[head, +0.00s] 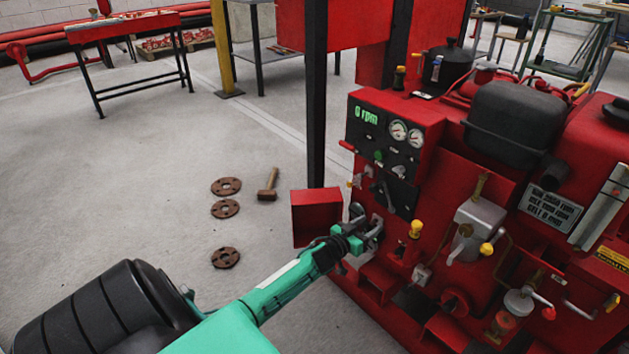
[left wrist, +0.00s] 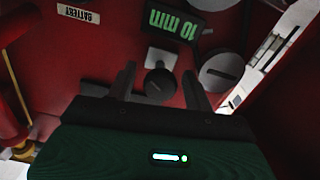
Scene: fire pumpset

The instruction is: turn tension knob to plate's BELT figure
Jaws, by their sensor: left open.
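The tension knob (left wrist: 160,86) is a round black knob on the red panel, seen in the left wrist view. Above it a dark display (left wrist: 172,22) reads 10 mm in green, upside down. My left gripper (left wrist: 159,72) is open, one finger on each side of the knob in the picture; I cannot tell whether they touch it. In the head view the left gripper (head: 368,234) is at the pumpset's front left, hiding the knob. The grey plate (head: 549,207) on the red housing has a last line starting with BELT; its figure is too small to read surely. My right gripper is not in view.
The rpm panel (head: 380,150) with gauges is above my gripper. An open red box (head: 316,214) is just left of it. A slotted round grey part (left wrist: 222,72) is beside the right finger. Brown flanges (head: 226,186) and a mallet (head: 268,185) lie on the floor.

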